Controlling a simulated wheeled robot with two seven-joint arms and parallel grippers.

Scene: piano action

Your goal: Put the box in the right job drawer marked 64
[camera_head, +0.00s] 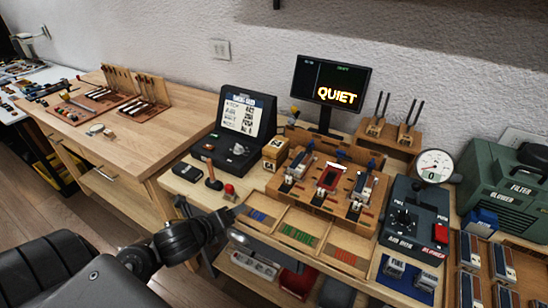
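Two small tan boxes (274,150) with dark labels are stacked at the back of the workbench, left of the wooden piano-action fixture. Their labels are too small to read, and I cannot tell which is the task's box. The wooden desk on the left has a drawer front with a metal handle (106,173). No number 64 is readable on any drawer. My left gripper (232,216) is at the front left edge of the workbench, beside the parts tray and apart from the boxes. Its fingers are dark and hard to make out. My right gripper is not in view.
An open parts tray (268,229) holds blue, green and red pieces. The left desktop (150,137) has free room.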

